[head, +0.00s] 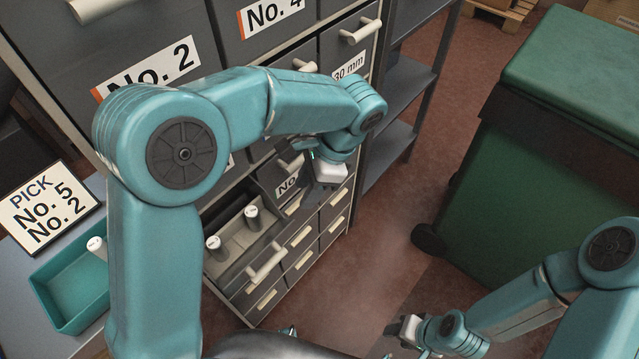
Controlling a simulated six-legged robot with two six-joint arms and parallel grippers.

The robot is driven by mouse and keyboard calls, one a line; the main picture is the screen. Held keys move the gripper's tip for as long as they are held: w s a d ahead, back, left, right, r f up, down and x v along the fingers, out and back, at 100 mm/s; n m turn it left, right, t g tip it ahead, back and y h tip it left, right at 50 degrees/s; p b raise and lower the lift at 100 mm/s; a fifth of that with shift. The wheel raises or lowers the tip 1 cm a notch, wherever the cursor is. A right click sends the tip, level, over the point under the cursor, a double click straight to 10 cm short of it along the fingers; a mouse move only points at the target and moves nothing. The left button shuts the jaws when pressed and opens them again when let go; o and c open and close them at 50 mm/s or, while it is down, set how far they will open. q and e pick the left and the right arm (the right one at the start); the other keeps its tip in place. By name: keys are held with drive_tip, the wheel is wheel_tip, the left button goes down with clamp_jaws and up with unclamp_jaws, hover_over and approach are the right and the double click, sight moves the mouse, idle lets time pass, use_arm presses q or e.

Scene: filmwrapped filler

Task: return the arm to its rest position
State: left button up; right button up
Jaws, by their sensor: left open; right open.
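My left arm arches in teal from the bottom left across the drawer cabinet. Its gripper (322,190) hangs in front of the cabinet, just right of an open drawer (233,262); its fingers are dark and hard to make out, and I see nothing held. My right arm comes in from the lower right. Its gripper (396,331) is low over the floor near the bottom centre, small in view, with nothing seen in it.
The grey cabinet (150,28) has numbered labels and bar handles. A teal tray (62,318) with one pale-topped cylinder (97,246) and a PICK sign (47,207) stand at left. A green wheeled bin (560,150) stands at right. Reddish floor (385,235) is clear between.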

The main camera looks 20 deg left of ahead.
use_arm(q)
drive_tip(key=shift+w+d, duration=0.3)
drive_tip(key=shift+d, duration=0.25)
drive_tip(key=shift+w+d, duration=0.3)
drive_tip(key=shift+d, duration=0.2)
drive_tip(key=shift+s, duration=0.15)
